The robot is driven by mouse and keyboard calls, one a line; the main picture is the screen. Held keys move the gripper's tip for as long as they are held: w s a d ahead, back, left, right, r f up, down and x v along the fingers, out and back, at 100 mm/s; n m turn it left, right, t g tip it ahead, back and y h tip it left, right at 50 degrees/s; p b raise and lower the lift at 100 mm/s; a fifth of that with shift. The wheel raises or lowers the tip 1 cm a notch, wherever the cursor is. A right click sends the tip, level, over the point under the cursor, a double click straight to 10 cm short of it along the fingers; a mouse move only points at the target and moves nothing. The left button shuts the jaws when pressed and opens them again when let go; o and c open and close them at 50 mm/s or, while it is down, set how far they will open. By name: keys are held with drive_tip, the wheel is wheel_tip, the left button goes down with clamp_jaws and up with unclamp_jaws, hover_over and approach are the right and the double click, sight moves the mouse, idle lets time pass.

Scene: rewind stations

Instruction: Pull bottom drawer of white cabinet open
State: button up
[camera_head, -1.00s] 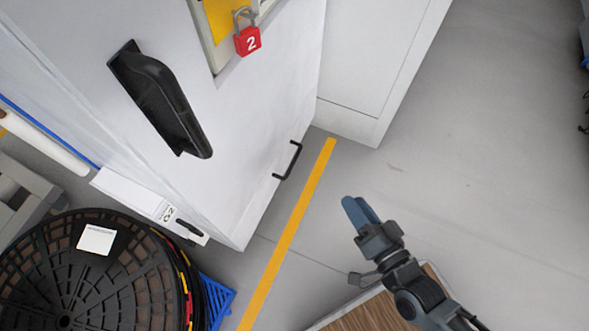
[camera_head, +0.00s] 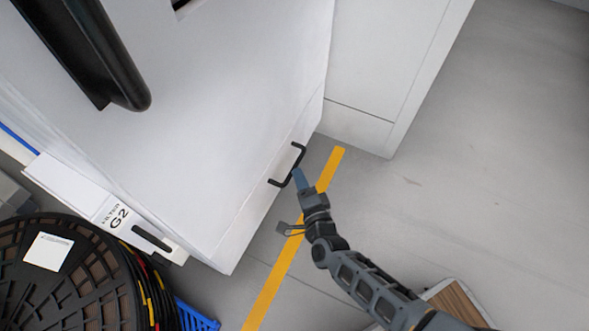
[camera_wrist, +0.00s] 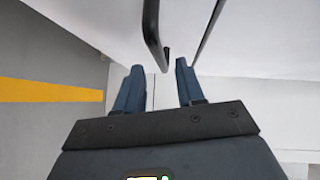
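The white cabinet (camera_head: 190,110) fills the upper left of the head view. A black bar handle (camera_head: 299,152) sits on its low drawer front (camera_head: 257,205), near the floor. A thin seam marks the drawer's edge, and I see no clear gap there. My gripper (camera_head: 297,174) is at the handle, with its blue fingers overlapping it in the head view. In the wrist view my gripper (camera_wrist: 157,72) has its fingers spread apart. The handle (camera_wrist: 152,35) lies just ahead, between the fingertips in the picture. I cannot tell whether they touch it.
Another white cabinet (camera_head: 380,75) stands beside it on the right. A yellow floor line (camera_head: 270,285) runs past the cabinet. A black reel (camera_head: 70,275) and a blue crate (camera_head: 197,318) are at lower left. A larger black handle (camera_head: 95,55) juts out above. Grey floor at right is clear.

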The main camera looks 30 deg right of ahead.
sight(295, 167)
drive_tip(key=shift+b+x, duration=1)
drive_tip(key=shift+x, duration=1.7)
drive_tip(key=shift+c, duration=0.4)
clamp_jaws()
